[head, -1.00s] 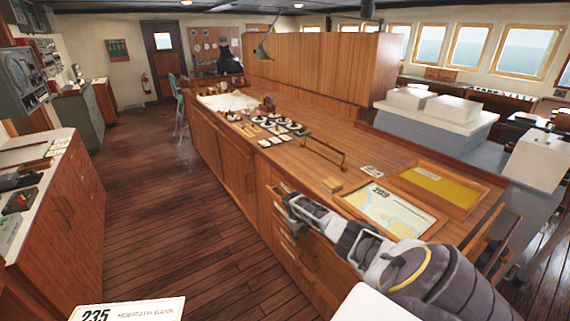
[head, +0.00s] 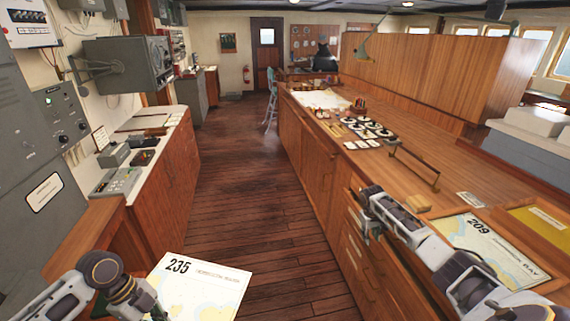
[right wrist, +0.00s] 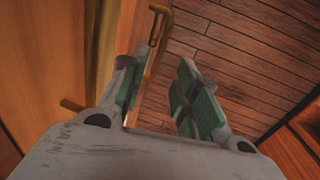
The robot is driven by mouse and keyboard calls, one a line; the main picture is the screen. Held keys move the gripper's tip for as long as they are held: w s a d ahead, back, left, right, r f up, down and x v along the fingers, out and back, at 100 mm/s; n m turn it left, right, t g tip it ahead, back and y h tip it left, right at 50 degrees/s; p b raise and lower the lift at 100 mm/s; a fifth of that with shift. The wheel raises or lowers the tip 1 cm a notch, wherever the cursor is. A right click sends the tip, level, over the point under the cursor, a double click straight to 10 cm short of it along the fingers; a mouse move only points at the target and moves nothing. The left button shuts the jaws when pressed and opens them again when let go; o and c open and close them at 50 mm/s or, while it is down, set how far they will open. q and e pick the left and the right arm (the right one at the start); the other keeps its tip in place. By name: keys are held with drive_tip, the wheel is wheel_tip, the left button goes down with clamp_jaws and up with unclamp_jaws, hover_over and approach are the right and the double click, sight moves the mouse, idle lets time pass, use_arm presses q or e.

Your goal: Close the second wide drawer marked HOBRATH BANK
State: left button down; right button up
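The wide drawers (head: 368,272) are wooden fronts with pale handles on the aisle side of the long counter, in the head view. My right gripper (head: 366,222) is beside their upper part. In the right wrist view it shows open (right wrist: 155,100), its green-padded fingers apart. A brass bar handle (right wrist: 160,35) runs close to the left finger; contact cannot be told. The HOBRATH BANK marking is not readable on any drawer, and my arm hides part of the fronts. A chart numbered 235 (head: 205,285) is at the bottom beside my left gripper (head: 145,300), whose fingers are unclear.
The counter top (head: 455,165) carries chart 209 (head: 490,250), a wooden block (head: 417,202), a metal rail (head: 415,168) and small instruments. A side cabinet (head: 165,185) with devices stands left. The plank floor (head: 245,190) between is clear.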

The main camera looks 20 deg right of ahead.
drive_tip(key=shift+a+r, duration=0.2)
drive_tip(key=shift+r, duration=0.75)
drive_tip(key=shift+a+r, duration=0.15)
drive_tip(key=shift+r, duration=0.8)
